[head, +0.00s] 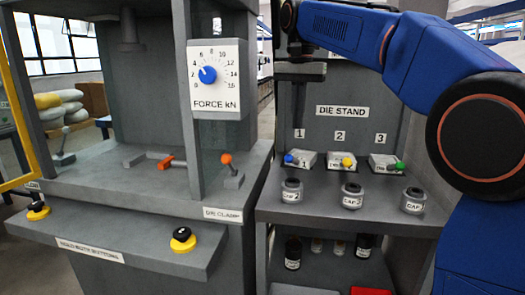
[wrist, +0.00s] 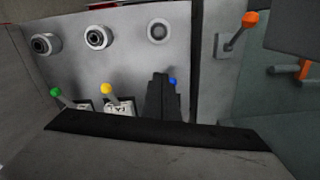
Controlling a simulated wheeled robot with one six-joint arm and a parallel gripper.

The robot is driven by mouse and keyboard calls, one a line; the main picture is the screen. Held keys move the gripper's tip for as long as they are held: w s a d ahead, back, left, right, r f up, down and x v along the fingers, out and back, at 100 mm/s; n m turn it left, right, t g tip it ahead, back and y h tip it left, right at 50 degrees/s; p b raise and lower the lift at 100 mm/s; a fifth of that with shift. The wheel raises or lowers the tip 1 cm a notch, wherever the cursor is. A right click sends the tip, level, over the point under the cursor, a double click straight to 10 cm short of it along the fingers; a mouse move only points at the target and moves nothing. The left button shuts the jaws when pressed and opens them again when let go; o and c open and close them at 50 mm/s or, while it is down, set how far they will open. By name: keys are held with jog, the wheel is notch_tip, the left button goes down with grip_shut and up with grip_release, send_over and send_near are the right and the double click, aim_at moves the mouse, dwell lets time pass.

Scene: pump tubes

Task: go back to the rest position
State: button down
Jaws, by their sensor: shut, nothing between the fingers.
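My gripper (head: 299,124) hangs straight down in front of the die stand's back panel, above place 1. It is shut with nothing in it. In the wrist view its dark fingers (wrist: 163,78) are together and partly cover the die with the blue knob (wrist: 173,82). In the head view that blue-knobbed die (head: 300,159) sits at place 1, below the fingertips. A die with a yellow knob (head: 346,163) sits at place 2 and one with a green knob (head: 388,164) at place 3.
Three round caps (head: 352,196) stand along the shelf in front of the dies. The press, with its force dial (head: 216,79), orange-handled clamp (head: 230,170) and yellow-based buttons (head: 183,240), stands to the left. Dark cylinders (head: 293,253) and a red bin (head: 370,291) are below the shelf.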

jog(key=s+d+f+n+t, duration=0.1)
jog(key=s+d+f, duration=0.55)
jog(key=s, duration=0.25)
jog(key=s+d+f+n+t, duration=0.2)
jog(key=s+d+f, duration=0.4)
jog(key=s+d, duration=0.3)
jog(key=s+d+f+n+t, duration=0.1)
jog(key=s+d+f, duration=0.1)
jog(key=s+f, duration=0.5)
jog(key=s+d+f, duration=0.2)
jog(key=s+f, duration=0.6)
jog(key=f, duration=0.4)
jog(key=shift+s+n+t, duration=0.3)
jog(key=shift+n+t, duration=0.1)
